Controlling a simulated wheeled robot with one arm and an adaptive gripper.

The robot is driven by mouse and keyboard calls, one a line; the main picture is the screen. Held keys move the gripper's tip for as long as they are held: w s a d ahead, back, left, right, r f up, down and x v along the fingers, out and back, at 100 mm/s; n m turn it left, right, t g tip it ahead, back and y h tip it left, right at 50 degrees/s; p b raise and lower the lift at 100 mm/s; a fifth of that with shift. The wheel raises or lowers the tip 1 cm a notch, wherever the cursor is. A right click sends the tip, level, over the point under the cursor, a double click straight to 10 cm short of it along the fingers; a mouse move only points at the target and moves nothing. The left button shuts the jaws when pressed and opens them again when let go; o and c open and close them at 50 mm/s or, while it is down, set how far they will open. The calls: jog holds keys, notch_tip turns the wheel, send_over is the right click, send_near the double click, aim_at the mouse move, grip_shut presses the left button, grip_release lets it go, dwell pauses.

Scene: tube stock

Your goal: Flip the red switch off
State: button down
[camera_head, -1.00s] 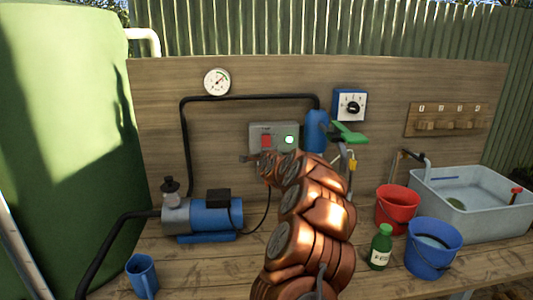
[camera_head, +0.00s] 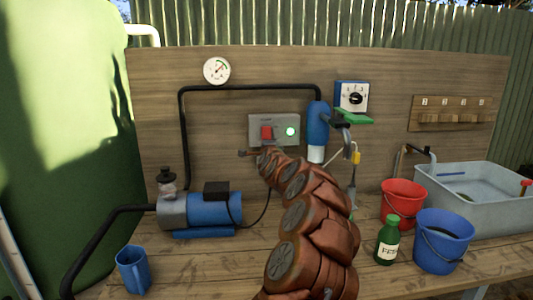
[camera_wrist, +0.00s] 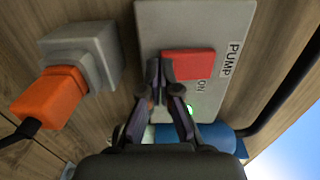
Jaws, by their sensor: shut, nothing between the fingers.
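The red switch (camera_head: 267,132) is a rocker on a grey box (camera_head: 257,121) fixed to the wooden back panel. In the head view my gripper (camera_head: 248,153) is small, just below the box.
An orange plug (camera_wrist: 50,97) sits in a grey socket (camera_wrist: 84,55) beside the box. A blue cylinder (camera_head: 318,124) hangs close to the box's right. A blue pump (camera_head: 214,209), a blue mug (camera_head: 133,270), a green bottle (camera_head: 387,241) and buckets stand on the bench below.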

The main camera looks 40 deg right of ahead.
jog(key=shift+w+d+f+t+h+b, duration=0.15)
jog(key=shift+f+t+h+b, duration=0.25)
jog(key=shift+b, duration=2.85)
jog(key=shift+w+f+b, duration=0.15)
jog(key=shift+f+b, duration=0.05)
jog(key=shift+b, duration=0.2)
jog(key=shift+s+d+r, duration=0.15)
jog(key=shift+s+r, duration=0.05)
jog(key=shift+s+r+p, duration=0.1)
jog(key=shift+p, duration=0.35)
